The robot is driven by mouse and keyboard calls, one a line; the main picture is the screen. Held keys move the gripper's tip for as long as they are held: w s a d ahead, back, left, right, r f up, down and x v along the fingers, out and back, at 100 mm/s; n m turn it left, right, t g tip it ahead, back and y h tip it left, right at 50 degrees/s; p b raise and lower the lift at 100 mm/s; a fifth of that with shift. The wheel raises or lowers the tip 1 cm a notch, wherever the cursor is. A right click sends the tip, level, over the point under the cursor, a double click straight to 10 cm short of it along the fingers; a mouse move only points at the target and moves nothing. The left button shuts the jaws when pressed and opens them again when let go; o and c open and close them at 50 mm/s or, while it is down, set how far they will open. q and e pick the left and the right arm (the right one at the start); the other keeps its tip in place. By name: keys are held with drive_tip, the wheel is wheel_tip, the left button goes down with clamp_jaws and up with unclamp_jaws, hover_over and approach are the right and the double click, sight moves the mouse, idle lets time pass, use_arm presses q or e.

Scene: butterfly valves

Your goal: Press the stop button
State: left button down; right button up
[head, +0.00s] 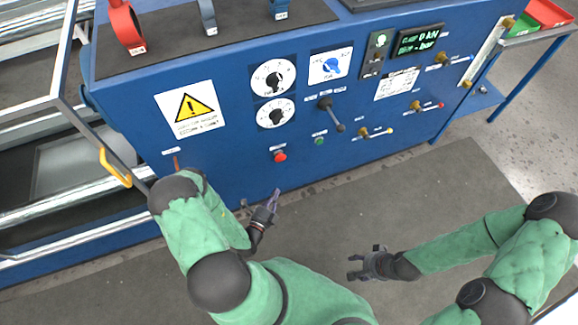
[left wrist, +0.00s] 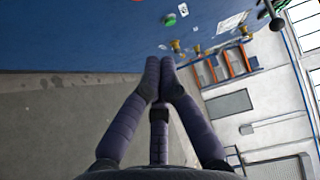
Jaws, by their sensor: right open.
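The red stop button (head: 280,156) sits low on the front of the blue panel (head: 225,150), left of a green button (head: 320,140). The green button also shows in the left wrist view (left wrist: 170,19); a sliver of red is cut off at the top edge there. My left gripper (head: 276,194) is in front of the panel, below the red button and apart from it. In the left wrist view its fingers (left wrist: 164,62) come together at the tips with nothing between them. My right gripper (head: 352,267) is open and empty over the dark mat, away from the panel.
Dials (head: 274,78), a black lever (head: 330,113) and small valve handles (head: 376,132) stick out around the buttons. A warning sign (head: 191,109) is at the left. A yellow handle (head: 115,167) stands near my left arm. The floor mat (head: 440,200) is clear.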

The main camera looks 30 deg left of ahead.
use_arm(q)
drive_tip(key=shift+a+y, duration=0.2)
drive_tip(key=shift+y, duration=0.1)
drive_tip(key=b, duration=0.3)
approach(280, 157)
drive_tip(key=w+d+f, duration=0.2)
drive_tip(key=w+d, duration=0.2)
drive_tip(key=w, duration=0.1)
drive_tip(key=w+a, duration=0.1)
drive_tip(key=w+a+b, duration=0.1)
drive_tip(key=a, duration=0.1)
drive_tip(key=shift+w+r, duration=0.1)
drive_tip(key=shift+r, duration=0.2)
